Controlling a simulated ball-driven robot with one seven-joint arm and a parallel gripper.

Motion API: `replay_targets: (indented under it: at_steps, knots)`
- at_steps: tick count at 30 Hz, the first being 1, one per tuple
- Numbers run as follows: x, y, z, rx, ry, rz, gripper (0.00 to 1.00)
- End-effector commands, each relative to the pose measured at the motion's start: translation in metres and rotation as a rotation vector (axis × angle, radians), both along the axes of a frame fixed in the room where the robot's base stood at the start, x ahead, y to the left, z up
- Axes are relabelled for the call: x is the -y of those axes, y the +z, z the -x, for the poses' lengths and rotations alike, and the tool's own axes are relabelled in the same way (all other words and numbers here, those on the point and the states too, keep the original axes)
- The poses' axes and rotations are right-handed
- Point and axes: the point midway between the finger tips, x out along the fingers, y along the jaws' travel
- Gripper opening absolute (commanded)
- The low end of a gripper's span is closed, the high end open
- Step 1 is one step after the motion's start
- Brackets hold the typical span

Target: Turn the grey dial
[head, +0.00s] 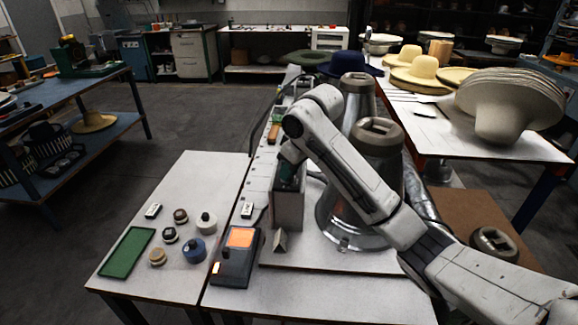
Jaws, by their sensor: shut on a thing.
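My gripper (287,182) reaches down from the bent arm to the top of a narrow grey box (287,213) on the white bench. Its fingertips are hard to make out against a dark green part there. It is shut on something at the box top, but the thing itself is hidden. I cannot clearly pick out the grey dial. Several small round knobbed pieces stand on the white table at the left, among them a light grey one (206,223) and a blue-grey one (195,250), apart from my gripper.
A dark device with an orange screen (238,240) stands left of the grey box, near a green tray (127,252). Hats (508,100) crowd the right table. The floor at left is open.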

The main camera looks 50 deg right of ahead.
Motion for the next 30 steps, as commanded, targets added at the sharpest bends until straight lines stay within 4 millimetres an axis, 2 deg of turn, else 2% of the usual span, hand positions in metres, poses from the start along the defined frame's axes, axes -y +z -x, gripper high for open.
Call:
replay_targets:
  at_steps: [18, 30]
  knots:
    - [0.0028, -0.0003, -0.0013, -0.005, 0.562, -0.005, 0.0]
    - [0.0041, -0.0015, -0.0023, -0.004, 0.785, -0.003, 0.0]
